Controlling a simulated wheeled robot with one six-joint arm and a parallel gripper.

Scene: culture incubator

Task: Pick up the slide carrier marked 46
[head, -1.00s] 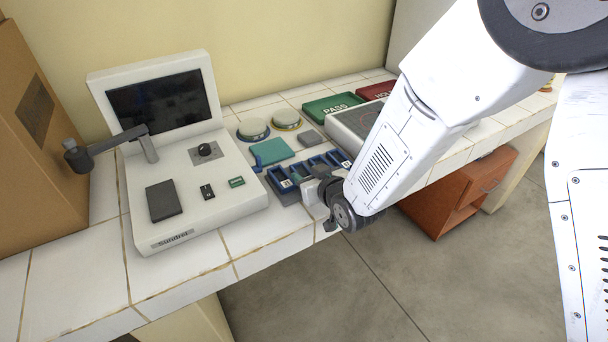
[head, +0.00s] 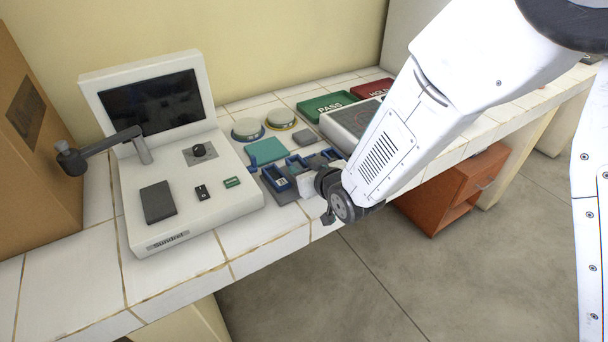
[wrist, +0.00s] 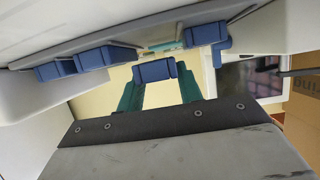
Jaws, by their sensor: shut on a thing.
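My gripper (wrist: 158,90) has two green fingers, shut on a small blue slide carrier (wrist: 153,71) held between their tips. The carrier stands out from the row of other blue carriers and looks clear of the rack. No number can be read on it. Other blue carriers (wrist: 90,58) sit on both sides of the gap. In the head view the grey rack (head: 284,198) with a blue carrier at its left end (head: 276,178) lies in front of the teal box, and my gripper (head: 297,170) is over its middle, partly hidden by my wrist.
A white instrument with a dark screen (head: 150,103) and a jointed arm stands left. A teal box (head: 267,151), two round dishes (head: 248,129), a green PASS tray (head: 327,106) and a red HOLD tray (head: 373,90) lie behind. The front counter strip (head: 265,246) is clear.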

